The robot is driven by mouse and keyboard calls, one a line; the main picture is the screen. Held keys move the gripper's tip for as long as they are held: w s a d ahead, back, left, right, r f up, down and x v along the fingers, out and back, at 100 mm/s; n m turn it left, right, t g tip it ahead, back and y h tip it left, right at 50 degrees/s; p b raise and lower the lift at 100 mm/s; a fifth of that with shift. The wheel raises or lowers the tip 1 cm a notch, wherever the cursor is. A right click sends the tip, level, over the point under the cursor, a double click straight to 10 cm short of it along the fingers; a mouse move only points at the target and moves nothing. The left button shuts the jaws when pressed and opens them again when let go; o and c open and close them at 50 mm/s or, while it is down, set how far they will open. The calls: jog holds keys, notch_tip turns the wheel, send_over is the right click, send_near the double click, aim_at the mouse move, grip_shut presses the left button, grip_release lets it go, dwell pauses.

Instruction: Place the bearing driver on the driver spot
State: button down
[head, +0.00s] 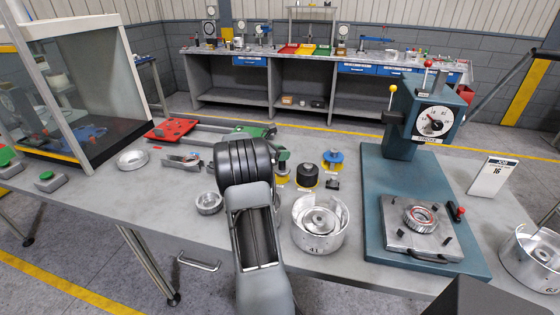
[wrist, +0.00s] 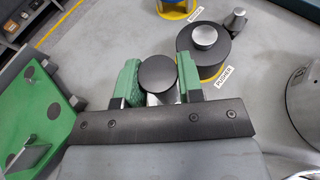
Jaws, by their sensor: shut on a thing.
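My gripper (wrist: 160,88) is shut on the bearing driver (wrist: 157,72), a short upright cylinder with a dark round top and a bright metal body. Green finger pads press it from both sides. In the head view my gripper (head: 283,155) is over the table, just left of the black pusher, and mostly hides the driver. A small yellow patch with a pale label (head: 282,182) shows just below my gripper; its wording is unreadable, so I cannot tell whether it is the driver spot. The driver's lower end is hidden, so I cannot tell whether it touches the table.
A black pusher (wrist: 208,50) with a silver top stands close right of the driver. A blue part (head: 332,158) stands behind it.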

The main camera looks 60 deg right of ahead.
jog(key=shift+w+d+f, duration=0.15)
jog(key=shift+w+f, duration=0.2)
jog(key=shift+f, duration=1.5)
jog(key=shift+f, duration=0.1)
jog(key=shift+f, duration=0.1)
jog(key=c, duration=0.8)
grip_release()
jog(key=shift+o, duration=0.2)
